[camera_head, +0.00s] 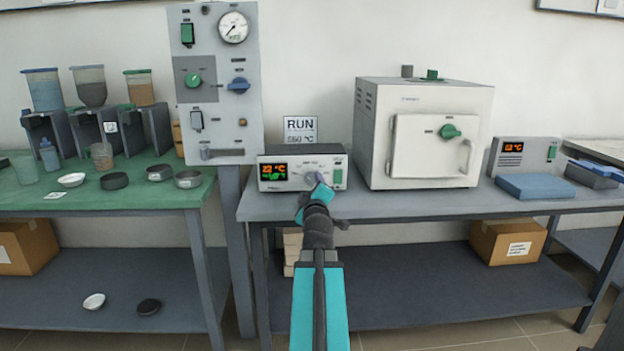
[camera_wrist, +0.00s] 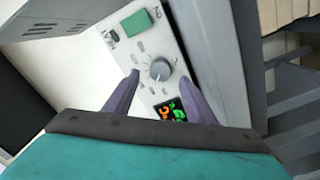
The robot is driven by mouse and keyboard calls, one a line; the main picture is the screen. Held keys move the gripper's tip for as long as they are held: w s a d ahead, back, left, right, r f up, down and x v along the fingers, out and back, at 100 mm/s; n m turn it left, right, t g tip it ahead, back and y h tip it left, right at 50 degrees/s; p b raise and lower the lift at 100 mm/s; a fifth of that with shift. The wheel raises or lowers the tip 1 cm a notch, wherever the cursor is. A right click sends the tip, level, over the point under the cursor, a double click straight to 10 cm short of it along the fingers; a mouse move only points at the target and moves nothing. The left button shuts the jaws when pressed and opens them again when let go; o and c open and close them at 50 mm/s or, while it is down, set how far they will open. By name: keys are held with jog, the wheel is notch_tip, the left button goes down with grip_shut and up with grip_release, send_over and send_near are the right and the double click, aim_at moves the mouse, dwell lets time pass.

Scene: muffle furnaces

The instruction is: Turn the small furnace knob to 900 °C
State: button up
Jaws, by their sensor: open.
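The control box (camera_head: 302,161) with a lit orange and green display (camera_head: 274,172) stands on the grey bench, left of the white furnace (camera_head: 425,135). In the wrist view, its round grey knob (camera_wrist: 159,69) with a pointer lies between my gripper's fingertips (camera_wrist: 159,77). The fingers are open, with a gap visible on both sides of the knob. In the head view, my gripper (camera_head: 318,184) is in front of the box and partly hides the knob. The display (camera_wrist: 170,110) is partly cut off by the gripper in the wrist view; its digits are too small to read surely.
A green button (camera_head: 336,177) sits on the box's right end. A sign reading RUN (camera_head: 300,130) stands behind the box. A tall grey panel (camera_head: 215,85) with a gauge and knobs rises at left. Another controller (camera_head: 522,155) and a blue block (camera_head: 536,186) lie at right.

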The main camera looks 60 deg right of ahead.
aim_at(312, 180)
jog(key=shift+x, duration=2.35)
jog(key=c, duration=1)
jog(key=shift+d, duration=0.25)
jog(key=shift+c, duration=0.2)
jog(key=shift+a+f, duration=0.1)
jog(key=shift+a, duration=0.15)
